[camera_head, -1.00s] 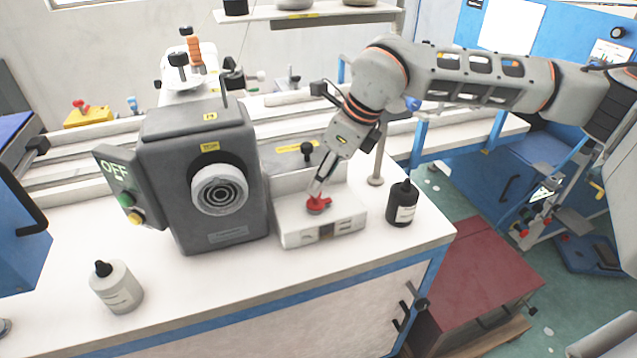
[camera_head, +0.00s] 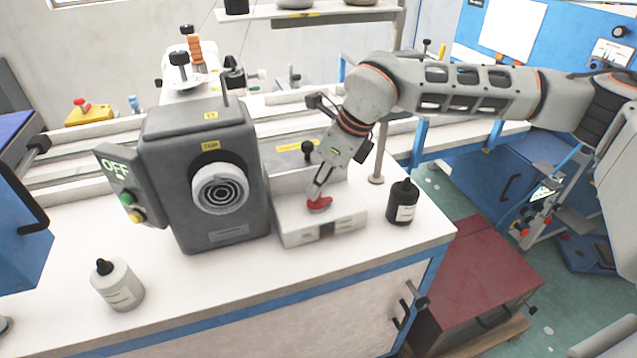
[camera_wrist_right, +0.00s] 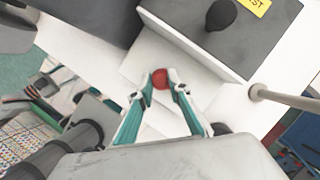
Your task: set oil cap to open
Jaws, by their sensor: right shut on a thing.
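The fingers partly hide the cap. My left gripper is not in view.
The dark motor housing (camera_head: 205,170) with an OFF panel stands left of the block. A black bottle (camera_head: 402,203) stands close on the right, and a white bottle (camera_head: 117,285) at the front left. A thin metal post (camera_head: 379,150) rises behind the black bottle.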

